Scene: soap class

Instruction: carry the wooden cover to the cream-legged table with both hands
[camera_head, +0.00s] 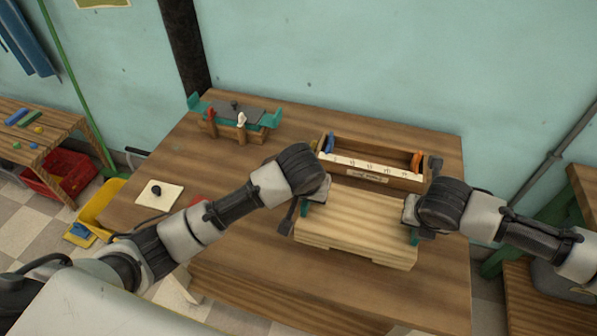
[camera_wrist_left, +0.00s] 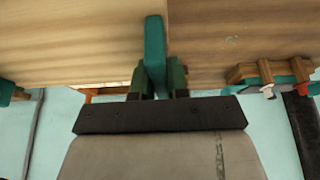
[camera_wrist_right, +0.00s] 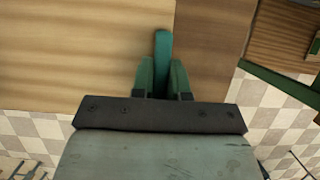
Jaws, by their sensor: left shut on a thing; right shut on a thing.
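The wooden cover (camera_head: 358,228) is a pale slatted board in the head view, above or on the front right of the brown table; I cannot tell if it touches. It has teal handles at its two ends. My left gripper (camera_head: 306,204) is shut on the handle at the cover's left end; this teal handle (camera_wrist_left: 154,45) shows between the fingers in the left wrist view. My right gripper (camera_head: 413,222) is shut on the right-end handle, seen in the right wrist view (camera_wrist_right: 162,52). The cover looks about level. I cannot make out a cream-legged table for certain.
A wooden box with a numbered strip (camera_head: 368,168) stands just behind the cover. A teal-ended rack (camera_head: 235,118) stands at the back left. A white card with a dark lump (camera_head: 158,193) lies at left. Another table (camera_head: 35,125) with colored pieces is far left; red and yellow bins stand below.

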